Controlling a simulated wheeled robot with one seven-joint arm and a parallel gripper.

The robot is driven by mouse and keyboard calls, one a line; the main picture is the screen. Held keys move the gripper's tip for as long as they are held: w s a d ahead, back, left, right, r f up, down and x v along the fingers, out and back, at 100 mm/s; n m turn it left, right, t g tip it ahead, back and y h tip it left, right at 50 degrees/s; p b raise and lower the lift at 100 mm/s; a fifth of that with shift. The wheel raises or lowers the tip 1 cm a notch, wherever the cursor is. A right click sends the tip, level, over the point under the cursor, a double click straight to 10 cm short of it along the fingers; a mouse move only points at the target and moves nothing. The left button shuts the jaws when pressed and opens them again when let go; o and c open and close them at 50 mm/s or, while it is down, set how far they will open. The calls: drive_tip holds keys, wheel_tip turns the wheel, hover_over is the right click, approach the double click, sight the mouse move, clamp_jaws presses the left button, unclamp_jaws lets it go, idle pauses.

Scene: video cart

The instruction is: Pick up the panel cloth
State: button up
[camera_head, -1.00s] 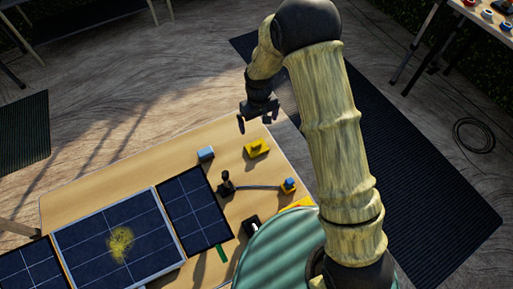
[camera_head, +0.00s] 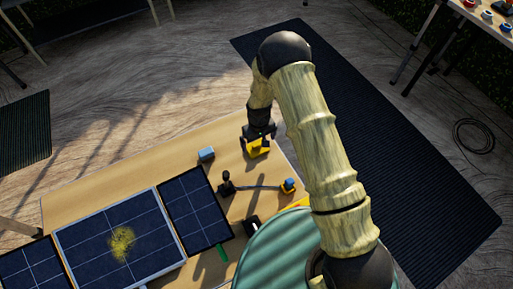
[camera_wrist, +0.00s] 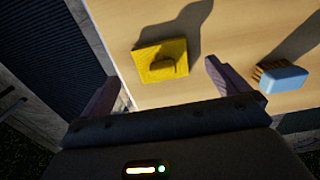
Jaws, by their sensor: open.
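The panel cloth appears to be the yellow square piece with a raised yellow grip on top, lying on the wooden table. In the wrist view the yellow cloth (camera_wrist: 161,60) lies flat beyond and between my open fingers, not touching them. In the head view the yellow cloth (camera_head: 258,149) is partly hidden behind my gripper (camera_head: 258,131), which is above it. In the wrist view my gripper (camera_wrist: 163,82) is open and empty, one finger at each side. A yellow dusty patch (camera_head: 122,243) is on the middle solar panel (camera_head: 85,225).
A blue brush (camera_wrist: 283,78) with brown bristles lies right of the cloth; in the head view this blue item (camera_head: 206,154) is left of it. A black stand with a rod (camera_head: 257,187) and a blue-yellow end piece (camera_head: 288,186) are nearer me. Bare tabletop (camera_head: 120,170) lies left.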

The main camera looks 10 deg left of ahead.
sight(257, 145)
drive_tip(key=shift+w+a+f+p, duration=0.15)
drive_tip(key=shift+a+f+p, duration=0.05)
drive_tip(key=shift+f, duration=1.1)
drive_tip(key=shift+w+a+f+p, duration=0.15)
drive_tip(key=shift+f, duration=1.15)
drive_tip(key=c, duration=1)
